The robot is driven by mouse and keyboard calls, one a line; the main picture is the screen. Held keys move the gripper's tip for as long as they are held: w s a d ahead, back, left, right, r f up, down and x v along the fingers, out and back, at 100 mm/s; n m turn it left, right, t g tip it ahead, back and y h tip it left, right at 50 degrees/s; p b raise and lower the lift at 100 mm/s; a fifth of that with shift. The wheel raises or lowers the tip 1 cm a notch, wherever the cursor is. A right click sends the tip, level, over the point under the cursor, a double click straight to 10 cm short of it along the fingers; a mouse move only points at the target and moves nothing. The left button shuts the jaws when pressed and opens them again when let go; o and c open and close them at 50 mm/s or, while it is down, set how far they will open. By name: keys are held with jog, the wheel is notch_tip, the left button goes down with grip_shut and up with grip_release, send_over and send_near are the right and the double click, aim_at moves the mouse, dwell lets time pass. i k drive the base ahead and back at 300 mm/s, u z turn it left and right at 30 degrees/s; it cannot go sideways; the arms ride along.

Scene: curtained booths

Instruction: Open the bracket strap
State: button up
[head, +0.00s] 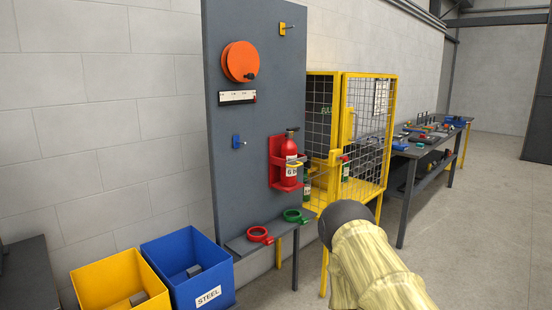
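A red fire extinguisher (289,150) with a dark top stands upright in a red bracket (275,160) on the grey panel. A small yellow band, which looks like the bracket strap (295,164), crosses the front of the extinguisher. It appears to lie across it, but the catch is too small to make out. My arm, in a pale yellow sleeve with a dark rounded joint, reaches in from the bottom right, below and right of the bracket. My gripper's fingers cannot be made out.
A shelf (272,234) below the bracket holds a red ring (260,235) and a green ring (294,215). A yellow mesh cage (364,140) stands close behind on the right. Yellow (115,285) and blue bins (188,270) stand at lower left. Floor at right is clear.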

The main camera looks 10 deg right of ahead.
aim_at(293, 164)
jog(key=z, duration=0.25)
jog(key=i, duration=1.95)
jog(key=z, duration=0.4)
